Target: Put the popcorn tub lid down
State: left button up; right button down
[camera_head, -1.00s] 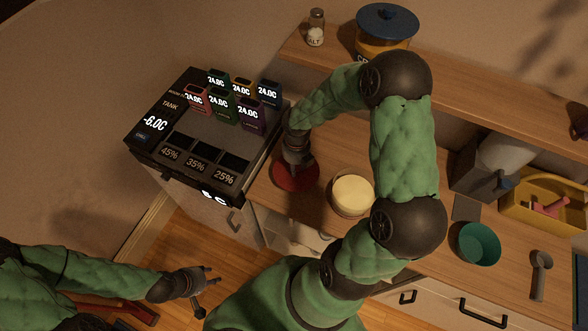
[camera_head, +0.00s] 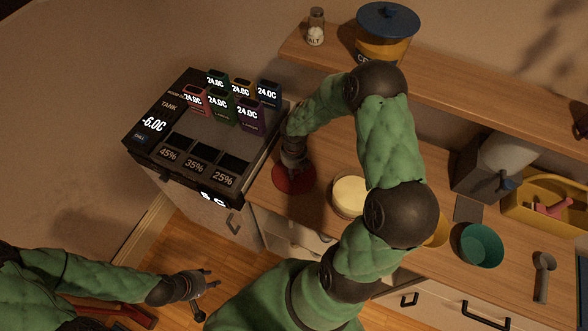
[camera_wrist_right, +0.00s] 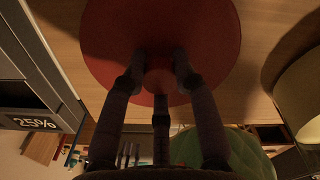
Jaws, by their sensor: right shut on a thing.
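The popcorn tub lid is a round red disc (camera_head: 296,180) at the left end of the wooden counter, beside the dark tank unit. My right gripper (camera_head: 292,163) is above it, shut on its middle; in the right wrist view the fingers (camera_wrist_right: 158,72) close on the centre of the red lid (camera_wrist_right: 160,25). I cannot tell whether the lid touches the counter. An open tub with a pale cream top (camera_head: 350,195) stands just right of the lid. My left gripper (camera_head: 208,288) is open and empty, low over the floor.
The dark tank unit (camera_head: 190,150) with several temperature-labelled containers borders the lid on the left. A teal bowl (camera_head: 480,246), a metal scoop (camera_head: 542,275) and a yellow caddy (camera_head: 540,205) are on the right. A shelf (camera_head: 455,85) runs behind. The counter's front edge is close.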

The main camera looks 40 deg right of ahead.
jog(key=c, duration=1)
grip_release()
jog(key=shift+o, duration=0.2)
notch_tip(320, 180, up, 12)
jog(key=p, duration=0.2)
jog(key=shift+r, duration=0.15)
